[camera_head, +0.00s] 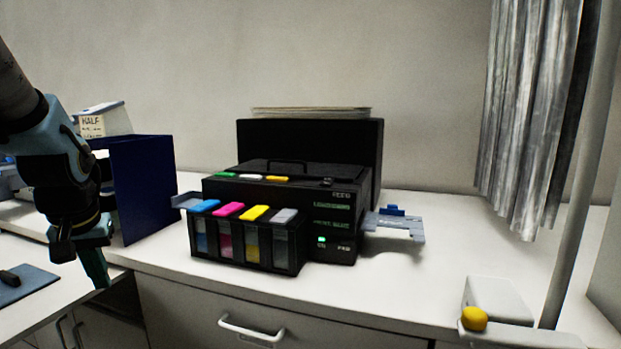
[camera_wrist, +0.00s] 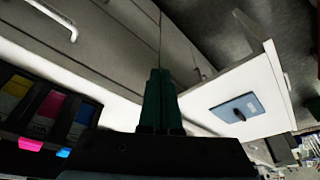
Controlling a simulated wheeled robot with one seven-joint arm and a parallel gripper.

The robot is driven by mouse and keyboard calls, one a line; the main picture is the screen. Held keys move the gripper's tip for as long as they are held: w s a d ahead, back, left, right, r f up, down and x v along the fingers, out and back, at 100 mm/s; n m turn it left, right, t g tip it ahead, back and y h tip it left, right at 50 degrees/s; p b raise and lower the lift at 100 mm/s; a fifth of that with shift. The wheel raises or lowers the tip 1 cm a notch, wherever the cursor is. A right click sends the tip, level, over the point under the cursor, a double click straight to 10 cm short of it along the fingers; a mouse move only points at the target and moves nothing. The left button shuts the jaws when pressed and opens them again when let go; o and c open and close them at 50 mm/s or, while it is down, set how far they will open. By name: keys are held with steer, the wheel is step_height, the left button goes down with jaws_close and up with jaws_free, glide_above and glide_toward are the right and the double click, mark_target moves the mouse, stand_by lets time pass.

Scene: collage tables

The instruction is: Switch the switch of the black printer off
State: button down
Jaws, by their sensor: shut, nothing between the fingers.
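The black printer (camera_head: 345,205) stands on the white counter in the head view, with an ink tank block at its front left. A small lit green switch (camera_head: 321,240) is low on its front, right of the tanks; I cannot tell its exact position. My gripper (camera_head: 97,272) is at the left, shut and empty, pointing down near the counter's front left edge, well apart from the printer. In the wrist view my gripper (camera_wrist: 160,100) shows its fingers together. The ink tanks (camera_wrist: 45,108) show at the left there; the switch is not in that view.
A dark blue box (camera_head: 143,188) stands between my arm and the printer. A tray (camera_head: 395,226) juts from the printer's right side. A yellow knob (camera_head: 474,318) and a pole (camera_head: 575,170) are at the right. The counter (camera_head: 220,285) before the printer is clear.

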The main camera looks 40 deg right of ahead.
steer(key=d+r+m+t+h+b, duration=0.1)
steer(key=d+r, duration=0.3)
steer(key=d, duration=0.6)
steer(key=d+r+m+h+b, duration=0.2)
steer(key=d+r, duration=0.3)
steer(key=d, duration=0.4)
steer(key=s+d+r+m+t+h+b, duration=0.1)
steer(key=d+r, duration=0.4)
steer(key=d, duration=0.5)
steer(key=shift+s+d+m+t+h+b, duration=0.1)
steer(key=shift+d+m+t+h+b, duration=0.35)
steer(key=shift+m+b, duration=0.65)
steer(key=s+d+r+m+h+b, duration=0.1)
steer(key=s+d+r+h+b, duration=0.1)
steer(key=s+d+r, duration=0.7)
steer(key=shift+d+m+h+b, duration=0.35)
steer(key=shift+d+h, duration=0.1)
steer(key=shift+d, duration=0.1)
steer(key=shift+d+g, duration=0.1)
steer(key=shift+g, duration=0.15)
steer(key=p, duration=0.3)
glide_above(326, 183)
step_height(326, 183, down, 6)
steer(key=shift+f, duration=0.1)
step_height(326, 183, down, 2)
steer(key=shift+f, duration=0.15)
steer(key=shift+w+f+p, duration=0.1)
steer(key=shift+f+p, duration=0.2)
steer(key=shift+f, duration=0.45)
